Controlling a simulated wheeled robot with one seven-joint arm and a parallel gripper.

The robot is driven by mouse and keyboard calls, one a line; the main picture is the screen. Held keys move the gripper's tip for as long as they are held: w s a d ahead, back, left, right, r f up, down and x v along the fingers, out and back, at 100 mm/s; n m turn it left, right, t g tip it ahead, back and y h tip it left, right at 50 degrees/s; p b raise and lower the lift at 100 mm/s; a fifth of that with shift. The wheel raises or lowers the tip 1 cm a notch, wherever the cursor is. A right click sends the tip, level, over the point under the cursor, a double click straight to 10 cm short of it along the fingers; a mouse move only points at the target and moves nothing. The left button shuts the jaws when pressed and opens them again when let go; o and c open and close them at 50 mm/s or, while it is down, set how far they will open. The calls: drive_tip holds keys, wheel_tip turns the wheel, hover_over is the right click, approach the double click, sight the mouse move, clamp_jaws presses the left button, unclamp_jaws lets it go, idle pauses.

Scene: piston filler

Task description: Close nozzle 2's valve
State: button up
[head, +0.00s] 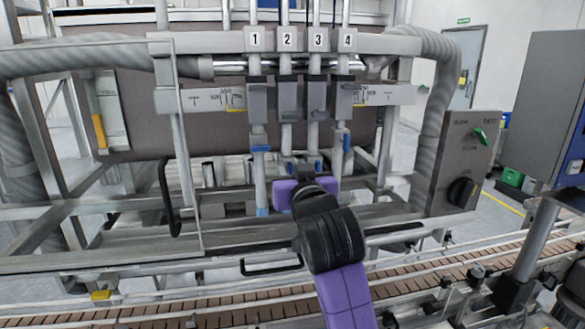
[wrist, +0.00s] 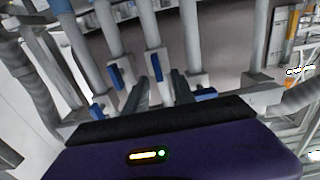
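Nozzle 2 stands under its number plate (head: 286,40) in the head view. Its valve handle (wrist: 157,67) is blue and lies along the pipe in the wrist view, where left and right look reversed. My gripper (wrist: 161,82) is open, one finger on each side of this handle's line; I cannot tell whether they touch it. In the head view my gripper (head: 308,184) is in front of the lower nozzles 2 and 3 and partly hides their valves.
Nozzle 1's blue handle (head: 261,149) lies across its pipe. Nozzle 4's blue handle (head: 346,142) runs along its pipe. Nozzle 3's handle (wrist: 115,77) is close beside my fingers. A control box (head: 465,160) stands right; a conveyor (head: 190,306) runs in front.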

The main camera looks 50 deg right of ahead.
clamp_jaws()
drive_tip(key=m, duration=0.2)
drive_tip(key=m+b, duration=0.1)
drive_tip(key=shift+s+d+f+m, duration=0.1)
drive_tip(key=shift+s+d+m, duration=0.1)
drive_tip(key=shift+m, duration=0.2)
drive_tip(key=m+b, duration=0.2)
drive_tip(key=m, duration=0.1)
drive_tip(key=shift+s+d+f+m, duration=0.1)
drive_tip(key=shift+d+f+m, duration=0.1)
drive_tip(key=shift+m, duration=0.1)
drive_tip(key=shift+s+d+f+m+b, duration=0.2)
drive_tip(key=shift+m+b, duration=0.85)
drive_tip(key=shift+m, duration=0.7)
drive_tip(key=shift+w+d+f+m+b, duration=0.1)
drive_tip(key=shift+f+m+b, duration=0.15)
drive_tip(key=shift+m+b, duration=1.15)
drive_tip(key=shift+s+d+f+m+b, duration=0.2)
drive_tip(key=shift+m+b, duration=0.45)
drive_tip(key=shift+m, duration=1.5)
drive_tip(key=shift+a, duration=0.1)
